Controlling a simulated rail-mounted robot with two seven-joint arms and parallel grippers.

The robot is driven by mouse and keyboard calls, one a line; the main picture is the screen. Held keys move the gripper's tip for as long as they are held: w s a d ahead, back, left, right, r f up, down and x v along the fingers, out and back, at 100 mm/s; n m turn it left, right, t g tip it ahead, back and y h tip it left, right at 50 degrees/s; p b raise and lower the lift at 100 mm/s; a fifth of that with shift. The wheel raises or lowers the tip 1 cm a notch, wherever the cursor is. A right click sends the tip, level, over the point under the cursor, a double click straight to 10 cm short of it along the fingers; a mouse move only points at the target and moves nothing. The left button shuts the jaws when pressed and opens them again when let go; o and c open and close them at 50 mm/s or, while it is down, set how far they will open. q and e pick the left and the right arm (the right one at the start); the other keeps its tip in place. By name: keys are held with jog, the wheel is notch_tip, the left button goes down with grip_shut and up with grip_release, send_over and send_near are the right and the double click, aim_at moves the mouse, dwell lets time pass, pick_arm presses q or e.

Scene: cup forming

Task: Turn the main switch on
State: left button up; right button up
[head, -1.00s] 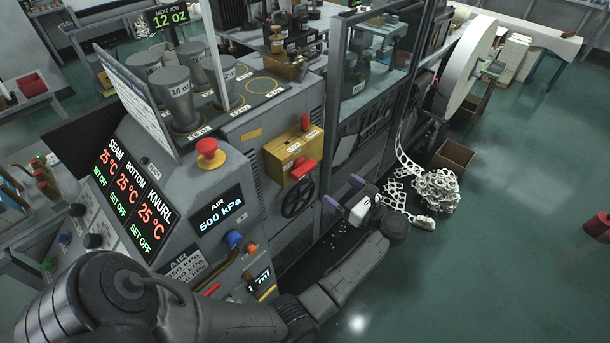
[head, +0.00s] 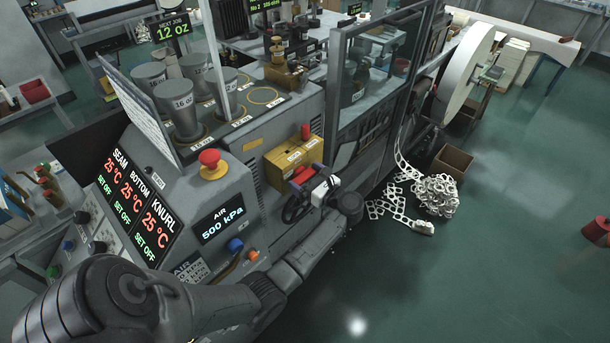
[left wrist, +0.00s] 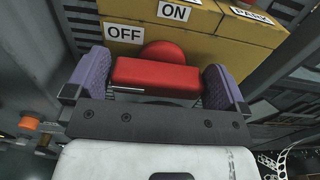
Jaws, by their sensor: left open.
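The main switch is a yellow box (head: 293,157) on the machine's side with a red handle (head: 302,174). In the left wrist view its OFF label (left wrist: 124,33) and ON label (left wrist: 173,12) show above the red handle (left wrist: 155,76). My left gripper (head: 306,192) is at the handle in the head view. In the left wrist view my left gripper (left wrist: 157,85) is open, its purple-padded fingers on either side of the handle. A gap shows at the left finger; contact at the right finger is unclear. My right gripper is out of view.
A red emergency button (head: 211,164) and the air display (head: 222,225) sit left of the switch. A black handwheel (head: 293,208) is below the box, partly covered by my gripper. A glass guard (head: 378,75) stands to the right. Paper scrap (head: 436,195) lies on the floor.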

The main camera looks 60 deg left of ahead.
pick_arm(q)
jog(key=shift+s+a, duration=0.1)
jog(key=shift+a, duration=0.2)
jog(key=c, duration=0.6)
